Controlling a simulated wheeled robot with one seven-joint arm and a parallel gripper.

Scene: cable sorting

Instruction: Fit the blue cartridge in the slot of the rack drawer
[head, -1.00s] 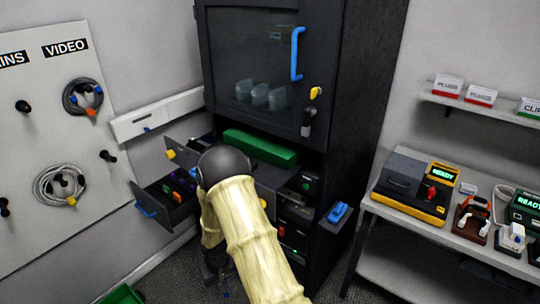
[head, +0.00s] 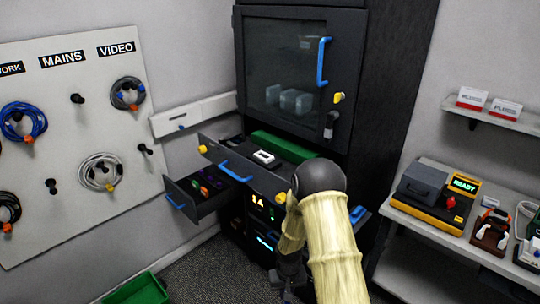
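The rack drawer (head: 250,178) is pulled out at the front of the dark cabinet, with a blue handle and yellow knobs on its front. A white-rimmed shape (head: 264,157), perhaps the slot, shows inside it. A small blue piece (head: 357,213) shows at the cabinet's right front, partly behind my arm; I cannot tell whether it is the blue cartridge. My gripper (head: 289,284) hangs low in front of the cabinet, dark and small, apart from the drawer's inside. Its fingers are unclear, and I see nothing held in it.
A lower side drawer (head: 188,207) stands open with small coloured pieces inside. A long green block (head: 284,147) lies behind the rack drawer. A green bin (head: 140,291) is on the floor. A bench (head: 435,236) with devices stands right; a cable board (head: 60,190) hangs left.

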